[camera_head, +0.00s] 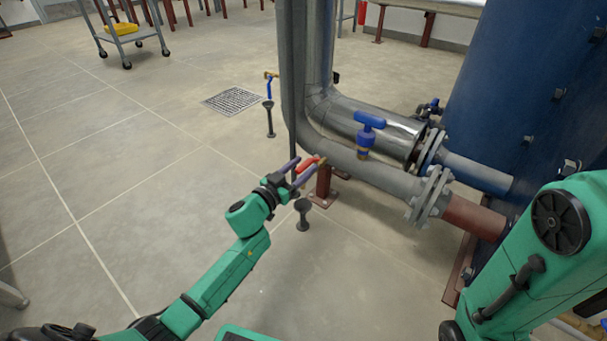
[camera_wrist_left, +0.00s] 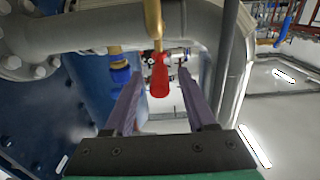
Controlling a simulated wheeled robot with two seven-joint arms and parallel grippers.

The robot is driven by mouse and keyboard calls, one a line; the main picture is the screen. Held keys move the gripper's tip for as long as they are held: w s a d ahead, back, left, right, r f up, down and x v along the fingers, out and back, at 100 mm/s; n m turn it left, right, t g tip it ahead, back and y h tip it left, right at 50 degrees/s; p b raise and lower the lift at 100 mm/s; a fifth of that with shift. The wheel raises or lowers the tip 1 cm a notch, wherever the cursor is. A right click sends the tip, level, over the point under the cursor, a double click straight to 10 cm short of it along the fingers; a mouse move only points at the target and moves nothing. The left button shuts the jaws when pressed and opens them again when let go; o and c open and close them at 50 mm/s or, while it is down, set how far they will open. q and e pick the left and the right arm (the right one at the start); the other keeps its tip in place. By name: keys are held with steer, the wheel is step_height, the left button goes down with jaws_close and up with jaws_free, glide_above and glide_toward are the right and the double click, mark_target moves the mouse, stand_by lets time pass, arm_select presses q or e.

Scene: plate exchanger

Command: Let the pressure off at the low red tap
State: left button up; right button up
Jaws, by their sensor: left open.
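The low red tap (camera_head: 307,164) has a red lever handle and sits low by the grey pipe. In the left wrist view its red handle (camera_wrist_left: 159,76) hangs below a brass body (camera_wrist_left: 154,20). My left gripper (camera_head: 302,166) is open, with one finger on each side of the red handle. In the left wrist view the fingers (camera_wrist_left: 160,92) show a gap on both sides of the handle, and I see no contact. My right arm shows at the right edge of the head view, but its gripper is out of view.
A dark funnel drain (camera_head: 302,213) stands on the floor below the gripper. A small blue-handled tap (camera_head: 269,86) is farther back.

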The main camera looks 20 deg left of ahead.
arm_select(q)
steer(key=shift+w+d, duration=0.1)
steer(key=shift+w, duration=0.25)
jaws_close()
stand_by(1.2)
